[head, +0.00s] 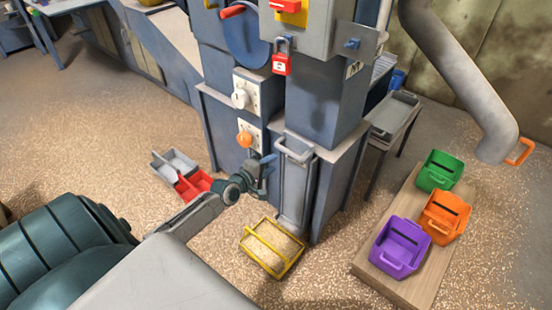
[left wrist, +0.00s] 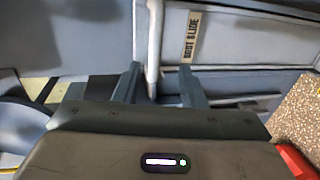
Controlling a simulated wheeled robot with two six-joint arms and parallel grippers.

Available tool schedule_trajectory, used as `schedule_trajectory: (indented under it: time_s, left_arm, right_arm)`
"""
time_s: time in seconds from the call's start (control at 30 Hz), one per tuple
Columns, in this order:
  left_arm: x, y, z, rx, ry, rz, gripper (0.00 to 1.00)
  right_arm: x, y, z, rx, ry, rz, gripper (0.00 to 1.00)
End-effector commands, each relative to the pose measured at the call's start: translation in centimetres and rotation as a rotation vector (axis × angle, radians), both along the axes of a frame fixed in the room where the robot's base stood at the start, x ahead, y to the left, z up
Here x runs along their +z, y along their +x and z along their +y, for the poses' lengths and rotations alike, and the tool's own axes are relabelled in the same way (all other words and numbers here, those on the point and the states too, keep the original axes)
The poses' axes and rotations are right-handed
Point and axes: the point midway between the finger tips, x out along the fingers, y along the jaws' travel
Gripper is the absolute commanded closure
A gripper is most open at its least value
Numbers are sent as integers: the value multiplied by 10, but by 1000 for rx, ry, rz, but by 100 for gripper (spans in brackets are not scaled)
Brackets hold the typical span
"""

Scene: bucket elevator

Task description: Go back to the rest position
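My left gripper (head: 264,167) is at the front of the blue elevator housing (head: 330,190), just left of the grey slide panel with a bar handle (head: 295,152). In the left wrist view its two fingers (left wrist: 160,86) are spread apart, with a thin pale upright bar (left wrist: 153,45) showing between or just beyond them. I cannot tell whether either finger touches it. A panel labelled "BOOT SLIDE" (left wrist: 192,37) is right of that bar. My right gripper is in neither view.
A yellow-framed tray (head: 272,248) lies on the floor below the gripper. Red (head: 192,185) and grey (head: 174,166) scoops lie left of the housing. Green (head: 440,170), orange (head: 445,216) and purple (head: 399,247) bins stand on a wooden board. An orange knob (head: 244,139) is above the gripper.

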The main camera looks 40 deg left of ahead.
Motion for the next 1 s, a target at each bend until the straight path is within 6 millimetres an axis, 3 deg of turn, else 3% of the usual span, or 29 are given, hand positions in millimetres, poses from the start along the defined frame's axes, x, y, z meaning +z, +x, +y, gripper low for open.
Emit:
schedule_trajectory:
  time_s: [0.2,0.77,0.87,0.97,1.0]
  left_arm:
    - [2,-7,0,-1,1,-1,63]
    - [-1,-8,0,-1,10,6,63]
    - [-21,-16,1,-3,71,52,63]
    - [-64,-38,0,-25,212,152,63]
    - [-86,-52,-2,-45,286,207,63]
  right_arm:
    - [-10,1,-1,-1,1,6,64]
    - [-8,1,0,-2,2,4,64]
    - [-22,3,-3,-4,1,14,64]
    - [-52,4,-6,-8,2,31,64]
    - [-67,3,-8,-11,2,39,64]
